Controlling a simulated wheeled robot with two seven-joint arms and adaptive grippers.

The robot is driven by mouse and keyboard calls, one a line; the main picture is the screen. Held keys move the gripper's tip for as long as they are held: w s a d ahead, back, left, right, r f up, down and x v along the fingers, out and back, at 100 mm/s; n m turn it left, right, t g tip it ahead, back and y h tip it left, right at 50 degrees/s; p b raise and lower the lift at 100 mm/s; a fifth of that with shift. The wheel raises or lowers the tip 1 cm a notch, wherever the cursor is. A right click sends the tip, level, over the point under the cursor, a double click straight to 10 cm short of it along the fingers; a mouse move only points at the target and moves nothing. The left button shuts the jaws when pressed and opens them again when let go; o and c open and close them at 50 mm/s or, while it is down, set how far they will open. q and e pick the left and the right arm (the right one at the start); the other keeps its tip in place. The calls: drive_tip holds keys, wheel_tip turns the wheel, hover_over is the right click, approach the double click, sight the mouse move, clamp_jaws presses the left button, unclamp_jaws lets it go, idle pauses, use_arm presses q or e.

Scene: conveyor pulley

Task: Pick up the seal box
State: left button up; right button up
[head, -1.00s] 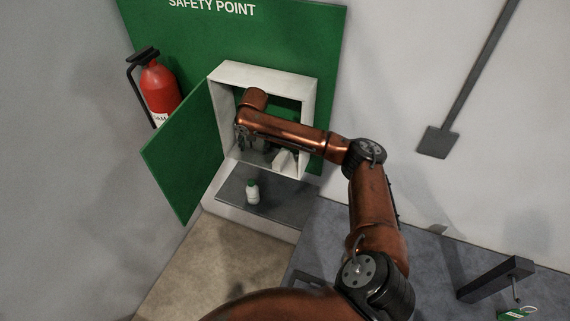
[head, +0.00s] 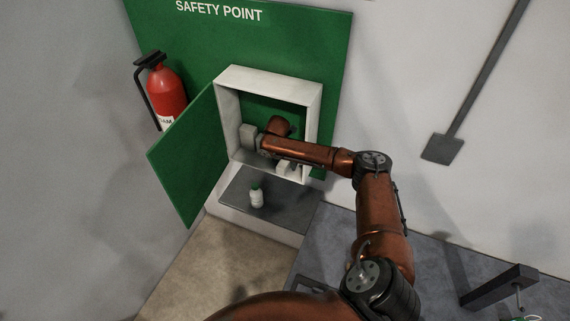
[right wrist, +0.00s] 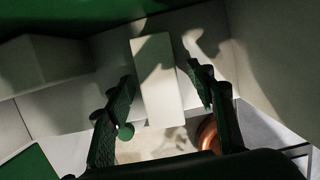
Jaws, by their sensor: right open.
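A pale rectangular box, which I take to be the seal box (right wrist: 157,82), stands in the open white wall cabinet (head: 314,105). In the head view it is partly hidden under my right arm, with a pale part (head: 288,169) showing. My right gripper (right wrist: 162,75) is open. In the right wrist view its two dark fingers lie to the left and right of the pale box, with visible gaps, and I see no contact. In the head view the gripper is mostly hidden behind my arm inside the cabinet. My left gripper is not in view.
A grey box (head: 248,136) stands at the cabinet's left side. The green door (head: 188,160) hangs open at left. A red extinguisher (head: 166,92) hangs farther left.

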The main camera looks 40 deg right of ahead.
drive_tip(key=c, duration=1.3)
drive_tip(key=shift+r, duration=0.15)
